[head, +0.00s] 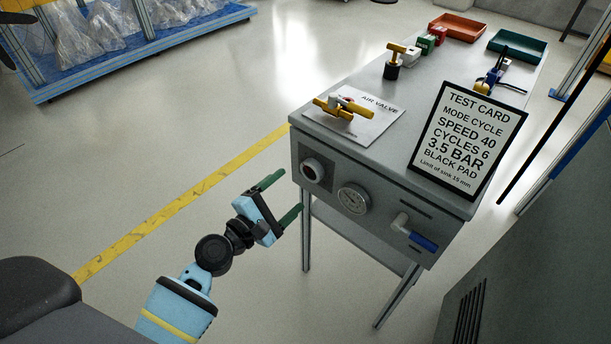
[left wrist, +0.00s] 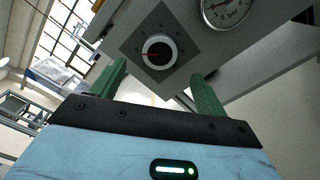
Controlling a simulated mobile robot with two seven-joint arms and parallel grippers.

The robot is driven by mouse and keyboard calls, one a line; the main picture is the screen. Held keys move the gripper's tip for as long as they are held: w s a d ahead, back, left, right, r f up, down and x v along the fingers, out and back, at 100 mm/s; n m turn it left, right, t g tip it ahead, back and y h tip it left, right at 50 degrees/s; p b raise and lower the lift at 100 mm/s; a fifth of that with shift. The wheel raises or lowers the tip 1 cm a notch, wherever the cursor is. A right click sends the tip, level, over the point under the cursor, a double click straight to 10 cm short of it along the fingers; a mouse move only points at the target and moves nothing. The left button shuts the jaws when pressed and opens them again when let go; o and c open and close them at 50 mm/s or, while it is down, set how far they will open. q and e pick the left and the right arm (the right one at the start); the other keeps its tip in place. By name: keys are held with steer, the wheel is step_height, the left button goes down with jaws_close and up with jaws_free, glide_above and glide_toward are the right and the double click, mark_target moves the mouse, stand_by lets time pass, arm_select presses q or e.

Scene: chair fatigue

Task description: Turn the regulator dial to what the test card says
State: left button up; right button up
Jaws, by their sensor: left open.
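The regulator dial (head: 313,170) is a round knob on a dark square plate at the left of the cabinet's front. In the left wrist view the dial (left wrist: 158,51) has a white rim, a dark face and a red pointer towards the left. The pressure gauge (head: 354,198) is to its right. The test card (head: 467,140) stands on the cabinet top and reads speed 40, cycles 6, 3.5 bar, black pad. My left gripper (head: 284,197) is open and empty, in front of and a little below the dial, apart from it. My right gripper is not in view.
A blue-handled valve (head: 420,239) sticks out of the cabinet's front at the right.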

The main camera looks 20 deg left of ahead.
mark_target(310, 173)
arm_select(q)
steer(key=x, duration=0.6)
steer(key=shift+w+d, duration=0.1)
steer(key=shift+w, duration=0.35)
steer(key=c, duration=1)
steer(key=shift+o, duration=0.2)
steer(key=shift+f+m, duration=0.1)
steer(key=shift+m, duration=0.2)
